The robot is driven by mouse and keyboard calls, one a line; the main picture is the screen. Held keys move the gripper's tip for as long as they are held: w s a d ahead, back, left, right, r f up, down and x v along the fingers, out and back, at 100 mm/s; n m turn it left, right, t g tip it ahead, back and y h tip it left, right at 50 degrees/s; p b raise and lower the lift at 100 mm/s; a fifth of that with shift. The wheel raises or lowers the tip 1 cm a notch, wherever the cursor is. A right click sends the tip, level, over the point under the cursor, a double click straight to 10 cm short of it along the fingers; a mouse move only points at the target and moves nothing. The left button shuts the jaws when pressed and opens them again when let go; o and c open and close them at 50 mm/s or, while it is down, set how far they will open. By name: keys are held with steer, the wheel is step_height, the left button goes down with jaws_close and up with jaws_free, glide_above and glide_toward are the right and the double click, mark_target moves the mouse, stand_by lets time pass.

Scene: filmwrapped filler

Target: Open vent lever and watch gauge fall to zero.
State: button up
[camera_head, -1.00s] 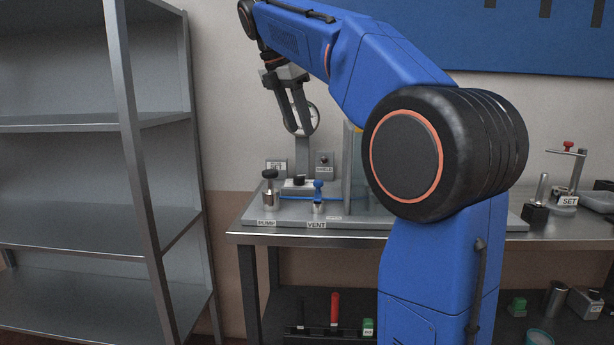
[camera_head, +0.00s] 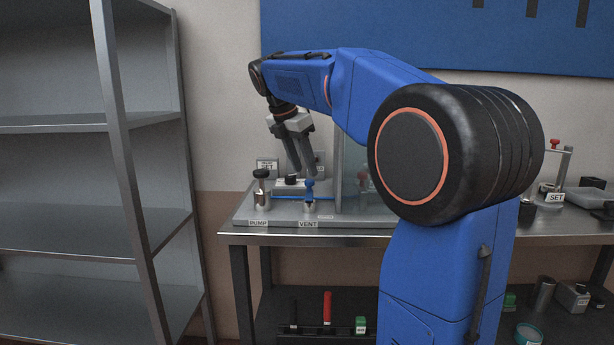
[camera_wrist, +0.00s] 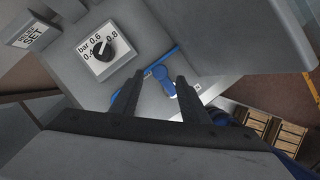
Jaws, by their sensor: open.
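The blue vent lever (camera_head: 309,187) stands above the VENT label (camera_head: 308,224) on the grey bench plate (camera_head: 350,217). My gripper (camera_head: 306,173) is open just above the lever, its fingers pointing down. In the wrist view the lever's blue knob (camera_wrist: 163,75) shows between and just beyond the fingertips of my gripper (camera_wrist: 157,88). I see no clear gap or touch between them. The round gauge face is not visible now; my gripper and arm cover that area in the head view.
A pump handle (camera_head: 261,188) stands left of the lever. A white dial plate with a black knob (camera_wrist: 106,50), marked in bar, sits close by. A blue line (camera_head: 280,196) runs along the plate. A clear guard (camera_head: 350,175) stands right. Metal shelving (camera_head: 150,215) is at left.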

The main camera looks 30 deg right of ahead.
mark_target(309, 180)
steer(key=shift+x, duration=1.95)
steer(key=c, duration=1)
